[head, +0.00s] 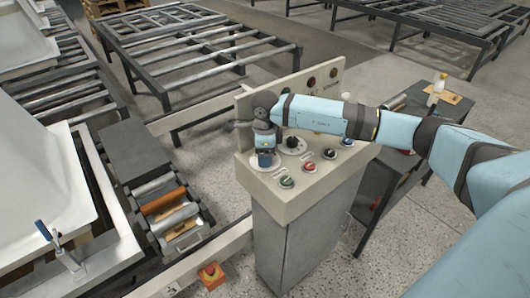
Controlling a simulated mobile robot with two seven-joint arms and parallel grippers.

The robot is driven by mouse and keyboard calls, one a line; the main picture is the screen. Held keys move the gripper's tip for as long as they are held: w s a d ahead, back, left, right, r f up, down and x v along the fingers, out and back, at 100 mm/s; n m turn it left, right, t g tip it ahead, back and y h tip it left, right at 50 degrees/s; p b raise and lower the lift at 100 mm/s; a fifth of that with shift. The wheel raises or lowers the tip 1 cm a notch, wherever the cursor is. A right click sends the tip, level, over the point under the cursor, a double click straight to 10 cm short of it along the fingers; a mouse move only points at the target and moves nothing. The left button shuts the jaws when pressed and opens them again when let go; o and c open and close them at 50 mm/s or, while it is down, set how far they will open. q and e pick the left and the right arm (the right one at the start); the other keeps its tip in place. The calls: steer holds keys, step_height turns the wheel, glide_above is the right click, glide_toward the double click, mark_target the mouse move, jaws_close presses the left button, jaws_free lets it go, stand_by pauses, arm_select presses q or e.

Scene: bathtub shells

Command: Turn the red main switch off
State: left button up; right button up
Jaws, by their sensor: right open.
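The beige control panel (277,205) stands on a grey cabinet. Its sloped top carries a black rotary knob (293,145), a green button (287,182), a red button (308,167) and a control in a pale ring (329,154). I cannot tell which control is the red main switch; my gripper and wrist cover part of the panel. My right gripper (264,160) points down at the panel's left part, left of the black knob. It is open; whether it touches anything there is unclear. My left gripper is out of view.
A roller conveyor (165,203) and white shells (45,175) are at left. A dark side table (387,160) with a bottle (436,92) stands right. Empty roller frames are behind.

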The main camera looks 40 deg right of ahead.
steer(key=shift+c, duration=0.3)
steer(key=c, duration=0.9)
steer(key=shift+o, duration=0.2)
